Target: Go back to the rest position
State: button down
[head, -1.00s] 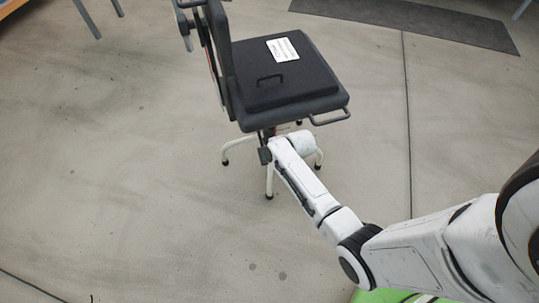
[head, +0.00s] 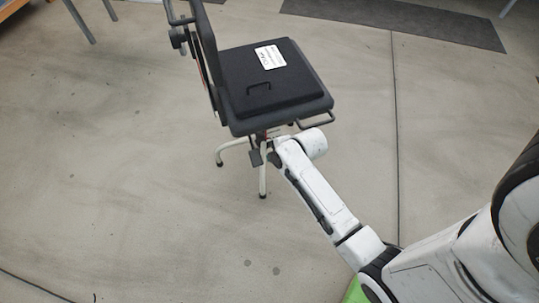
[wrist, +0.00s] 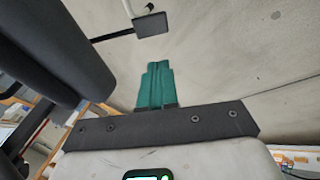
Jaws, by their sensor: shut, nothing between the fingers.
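My gripper (wrist: 157,86) shows in the wrist view as two green fingers lying together, with nothing between them. In the head view my white arm reaches from the lower right to just below the front edge of a black chair (head: 275,82). The gripper's fingers cannot be made out there.
The chair has a white label on its seat and pale legs (head: 263,182). In the wrist view a dark paddle on a rod (wrist: 150,25) lies beyond the fingertips, and a large dark rounded part (wrist: 60,45) is close at left. A dark mat (head: 400,22) lies behind; floor at left is clear.

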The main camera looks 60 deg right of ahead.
jog(key=shift+r, duration=0.15)
dwell(0.5)
jog(key=s+a+r+m+g+p, duration=0.2)
jog(key=s+a+r+m+p, duration=0.2)
jog(key=s+r, duration=0.4)
jog(key=s+a+r+m+g+p, duration=0.3)
jog(key=s+a+r+m+p, duration=0.2)
jog(key=r, duration=0.6)
jog(key=s+a+m, duration=0.2)
jog(key=shift+s+a+m, duration=0.3)
jog(key=shift+s+m, duration=0.1)
